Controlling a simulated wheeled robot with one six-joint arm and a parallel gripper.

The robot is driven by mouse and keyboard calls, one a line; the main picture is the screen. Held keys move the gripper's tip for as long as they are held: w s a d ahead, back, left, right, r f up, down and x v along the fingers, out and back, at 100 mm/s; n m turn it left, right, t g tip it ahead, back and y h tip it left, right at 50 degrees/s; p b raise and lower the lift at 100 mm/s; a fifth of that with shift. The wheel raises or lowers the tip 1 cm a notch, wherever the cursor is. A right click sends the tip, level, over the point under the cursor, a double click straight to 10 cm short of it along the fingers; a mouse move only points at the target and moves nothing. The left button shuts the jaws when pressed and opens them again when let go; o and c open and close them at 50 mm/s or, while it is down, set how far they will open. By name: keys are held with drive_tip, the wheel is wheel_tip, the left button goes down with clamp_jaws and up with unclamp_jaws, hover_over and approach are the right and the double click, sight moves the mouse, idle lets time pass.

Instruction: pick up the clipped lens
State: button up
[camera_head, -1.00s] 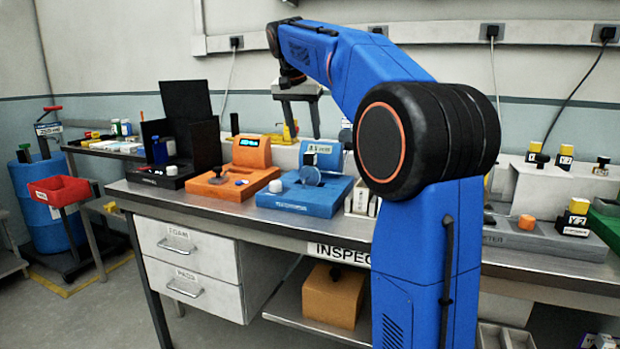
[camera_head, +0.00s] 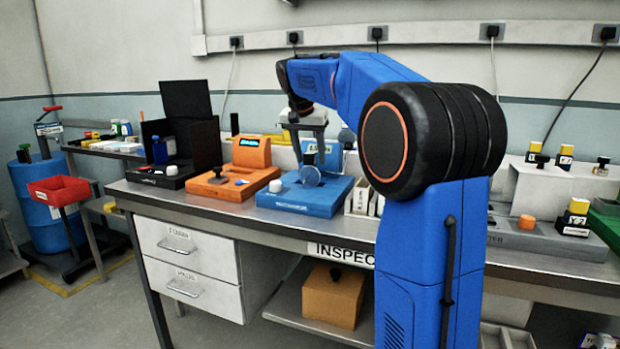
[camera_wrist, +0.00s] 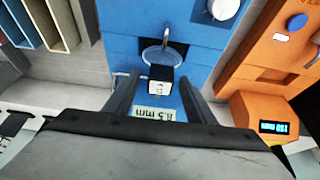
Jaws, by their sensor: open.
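The clipped lens is a round clear disc (camera_head: 310,176) standing on the blue instrument (camera_head: 325,203) in the head view. In the wrist view the lens (camera_wrist: 152,56) shows with a small black-and-white block (camera_wrist: 161,82) on its near side, seemingly its clip. My gripper (camera_head: 309,152) is above the back of the blue instrument, pointing down. In the wrist view my gripper (camera_wrist: 157,90) is open, with one finger on each side of the block and a gap on both sides. I cannot tell the height left between fingertips and block.
The orange instrument (camera_head: 262,178) with a lit display stands left of the blue one. A black-walled station (camera_head: 160,184) is farther left. Narrow upright compartments (camera_head: 360,198) stand close on the right. A white round knob (camera_wrist: 223,8) sits on the blue instrument.

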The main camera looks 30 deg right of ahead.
clamp_jaws()
drive_tip(key=shift+r, duration=0.1)
